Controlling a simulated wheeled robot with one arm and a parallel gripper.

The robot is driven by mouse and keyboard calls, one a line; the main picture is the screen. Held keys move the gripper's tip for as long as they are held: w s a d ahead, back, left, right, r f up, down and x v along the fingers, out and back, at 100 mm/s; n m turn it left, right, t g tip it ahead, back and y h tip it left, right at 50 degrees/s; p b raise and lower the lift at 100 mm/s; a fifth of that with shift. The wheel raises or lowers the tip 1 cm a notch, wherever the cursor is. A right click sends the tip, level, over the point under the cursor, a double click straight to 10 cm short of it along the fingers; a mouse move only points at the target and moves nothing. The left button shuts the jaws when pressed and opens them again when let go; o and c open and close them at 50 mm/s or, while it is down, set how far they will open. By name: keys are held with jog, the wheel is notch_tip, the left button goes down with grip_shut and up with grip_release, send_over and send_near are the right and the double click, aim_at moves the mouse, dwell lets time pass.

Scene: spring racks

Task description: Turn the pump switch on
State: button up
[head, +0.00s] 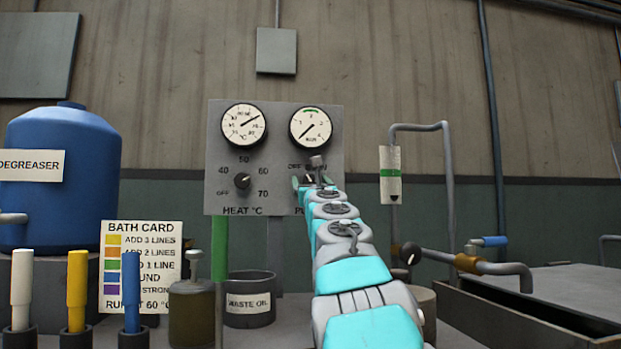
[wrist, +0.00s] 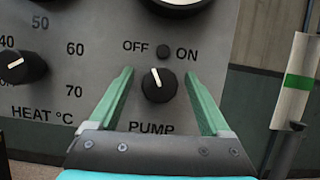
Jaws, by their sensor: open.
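The pump switch (wrist: 159,86) is a round black knob on the grey control panel (wrist: 100,62), between the labels OFF and ON and above the word PUMP. Its white pointer line tilts slightly left of upright, toward OFF. A small dark round lamp (wrist: 163,51) sits above it, unlit. My gripper (wrist: 159,74) is open, with one green finger on each side of the knob and a visible gap on both sides in the wrist view. Whether the fingertips reach the knob's depth I cannot tell. In the head view my arm mostly hides the switch.
The heat knob (head: 242,181) is left of the pump switch, below a temperature gauge (head: 244,124). A pressure gauge (head: 310,125) is above the switch. A waste oil pot (head: 249,310), blue degreaser tank (head: 60,220) and bath card (head: 140,262) stand left. Pipes (head: 449,200) stand right.

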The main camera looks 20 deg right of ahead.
grip_shut()
dwell(0.7)
